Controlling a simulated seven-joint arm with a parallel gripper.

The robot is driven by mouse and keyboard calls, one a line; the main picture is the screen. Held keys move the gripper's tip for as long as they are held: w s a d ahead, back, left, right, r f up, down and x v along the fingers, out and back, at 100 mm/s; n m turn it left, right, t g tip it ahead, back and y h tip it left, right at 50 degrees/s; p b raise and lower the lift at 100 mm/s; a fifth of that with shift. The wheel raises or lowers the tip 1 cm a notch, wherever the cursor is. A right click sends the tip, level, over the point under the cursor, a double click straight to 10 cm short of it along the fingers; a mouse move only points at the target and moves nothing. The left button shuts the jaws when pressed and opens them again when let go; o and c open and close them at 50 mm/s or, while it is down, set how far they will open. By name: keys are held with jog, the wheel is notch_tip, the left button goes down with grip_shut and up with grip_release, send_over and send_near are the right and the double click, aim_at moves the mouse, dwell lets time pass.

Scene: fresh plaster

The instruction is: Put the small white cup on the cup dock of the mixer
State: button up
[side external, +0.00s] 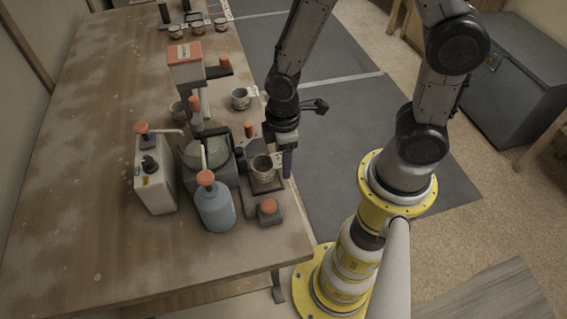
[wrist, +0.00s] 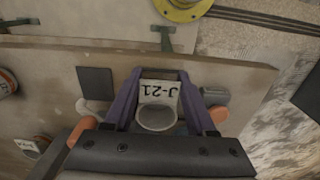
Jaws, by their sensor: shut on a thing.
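The small white cup (side external: 263,168) has a dark open top and brownish marks on its side. In the side view it appears over a dark flat base at the mixer's right. I cannot tell whether it rests there or hangs just above. My gripper (wrist: 158,112) points down, with one purplish finger on each side of the cup, and is shut on it. In the wrist view the cup's grey rim (wrist: 157,118) shows between the fingers, with a white "J-21" label beside it. The mixer (side external: 207,150) has a bowl and orange knobs. The gripper body hides part of the wrist view.
A blue-grey bottle (side external: 215,206) with an orange top and a white box (side external: 153,180) stand close by. An orange-topped block (side external: 268,212) sits near the cup. Another cup (side external: 240,98) stands farther back. The table's left side is clear.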

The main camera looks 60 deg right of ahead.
jog(key=shift+f, duration=0.95)
jog(key=shift+s+f, duration=0.1)
jog(key=shift+f, duration=0.1)
jog(key=o, duration=1.3)
jog(key=shift+o, duration=0.2)
jog(key=shift+r, duration=0.15)
notch_tip(320, 180, up, 12)
jog(key=shift+r, duration=0.1)
jog(key=s+d+r+m+t, duration=0.2)
jog(key=s+d+r+m, duration=0.1)
jog(key=r, duration=0.3)
jog(key=s+d+r+m+t, duration=0.3)
jog(key=s+r+m, duration=0.2)
jog(key=r+m, duration=0.1)
jog(key=shift+d+r+t, duration=0.3)
jog(key=shift+d, duration=0.05)
